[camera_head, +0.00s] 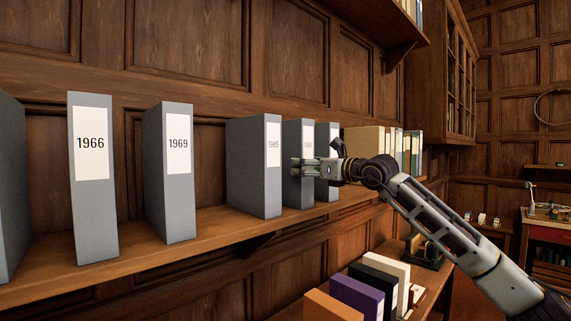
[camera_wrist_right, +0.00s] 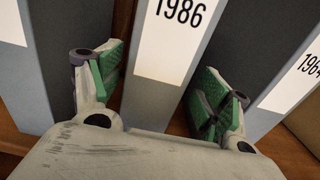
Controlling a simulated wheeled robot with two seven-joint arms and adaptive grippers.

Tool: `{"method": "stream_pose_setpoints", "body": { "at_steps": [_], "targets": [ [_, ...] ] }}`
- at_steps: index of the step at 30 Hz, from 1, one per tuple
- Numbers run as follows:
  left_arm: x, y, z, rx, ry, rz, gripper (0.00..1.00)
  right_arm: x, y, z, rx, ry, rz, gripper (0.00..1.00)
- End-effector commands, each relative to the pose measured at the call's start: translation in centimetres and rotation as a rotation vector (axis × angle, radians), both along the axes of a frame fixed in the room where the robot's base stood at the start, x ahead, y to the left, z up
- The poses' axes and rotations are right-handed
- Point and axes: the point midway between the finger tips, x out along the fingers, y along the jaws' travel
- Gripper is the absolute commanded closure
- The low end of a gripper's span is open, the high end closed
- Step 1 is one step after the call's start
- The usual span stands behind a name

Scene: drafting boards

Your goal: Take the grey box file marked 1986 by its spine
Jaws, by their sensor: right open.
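The grey box file marked 1986 (camera_wrist_right: 180,30) fills the middle of the right wrist view, its white label and grey spine facing me. In the head view, the matching file (camera_head: 292,136) stands upright on the wooden shelf, its label partly hidden by my right gripper (camera_head: 302,172). My right gripper (camera_wrist_right: 163,92) is open, with one green-padded finger on each side of the 1986 spine. I cannot tell whether the pads touch it. My left gripper is not in view.
A file marked 1985 (camera_head: 262,175) stands left of it, and another grey file (camera_head: 330,192) close on its right, marked 196-something in the wrist view. Files 1969 (camera_head: 178,200) and 1966 (camera_head: 92,215) stand further left. Coloured binders (camera_head: 358,293) stand below the shelf.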

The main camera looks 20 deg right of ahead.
Motion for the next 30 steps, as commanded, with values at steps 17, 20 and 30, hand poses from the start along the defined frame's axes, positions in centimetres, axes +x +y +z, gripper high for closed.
{"method": "stream_pose_setpoints", "body": {
  "at_steps": [17,20,30],
  "targets": [
    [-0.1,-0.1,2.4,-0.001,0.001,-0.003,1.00,4.1,1.9,-0.3,0.001,0.000,0.000,0.23],
    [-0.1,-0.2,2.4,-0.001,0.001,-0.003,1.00,4.3,1.9,-0.5,0.000,0.000,-0.001,0.23],
    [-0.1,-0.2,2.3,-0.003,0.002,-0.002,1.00,4.3,1.9,-0.5,0.000,0.001,-0.001,0.23]
  ]
}}
